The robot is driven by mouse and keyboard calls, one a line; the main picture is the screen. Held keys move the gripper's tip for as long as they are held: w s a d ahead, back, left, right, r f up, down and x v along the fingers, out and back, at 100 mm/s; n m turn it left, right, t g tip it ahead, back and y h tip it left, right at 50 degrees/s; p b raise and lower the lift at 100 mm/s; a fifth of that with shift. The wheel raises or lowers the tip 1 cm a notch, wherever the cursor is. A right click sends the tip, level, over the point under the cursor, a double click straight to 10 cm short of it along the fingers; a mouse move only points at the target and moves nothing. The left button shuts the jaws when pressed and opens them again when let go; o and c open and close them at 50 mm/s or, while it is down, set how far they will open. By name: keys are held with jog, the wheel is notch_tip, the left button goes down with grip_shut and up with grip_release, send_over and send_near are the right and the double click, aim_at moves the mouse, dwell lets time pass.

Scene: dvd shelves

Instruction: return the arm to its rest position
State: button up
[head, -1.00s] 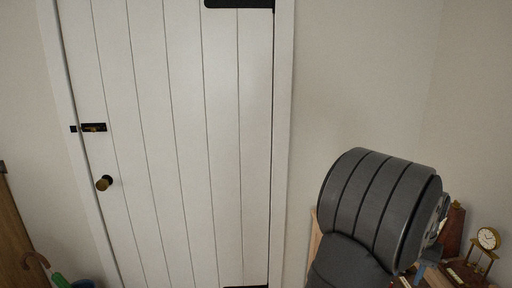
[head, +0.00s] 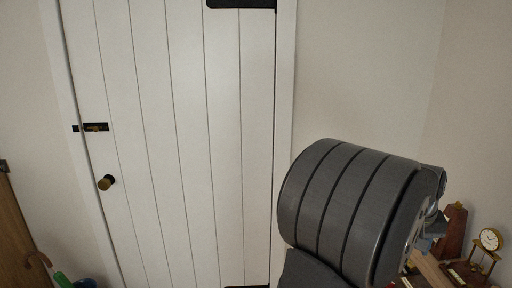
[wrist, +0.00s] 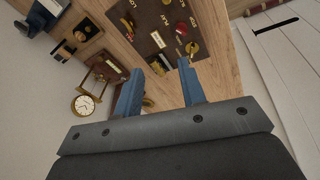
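My arm's large grey ribbed link fills the lower right of the head view. My gripper (wrist: 160,80) shows in the wrist view with two blue fingers apart and nothing between them. Beyond the fingertips is a wooden surface with a dark brown panel (wrist: 150,18) that carries small brass items. In the head view only a small bluish part of the gripper end shows past the grey link; its fingertips are hidden there.
A brass clock (head: 490,240) on a wooden base and a dark wooden metronome-like piece (head: 452,228) stand at the lower right, close to my arm. A white plank door (head: 180,150) with a brass knob (head: 106,182) is at left. A walking stick handle (head: 38,259) shows lower left.

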notch_tip(320, 180, down, 8)
jog(key=w+d+n+t+h, duration=0.1)
jog(key=w+d+n, duration=0.1)
jog(key=n, duration=0.1)
jog(key=shift+w+r+n+h, duration=0.15)
jog(key=shift+r+n+h, duration=0.1)
jog(key=shift+n+h, duration=0.05)
dwell(1.4)
jog(key=s+a+r+m+g+y, duration=0.2)
jog(key=s+r+m+y, duration=0.25)
jog(key=r+m, duration=0.45)
jog(key=shift+h, duration=0.25)
notch_tip(320, 180, down, 17)
jog(key=shift+r, duration=0.1)
jog(key=shift+c, duration=0.5)
grip_shut()
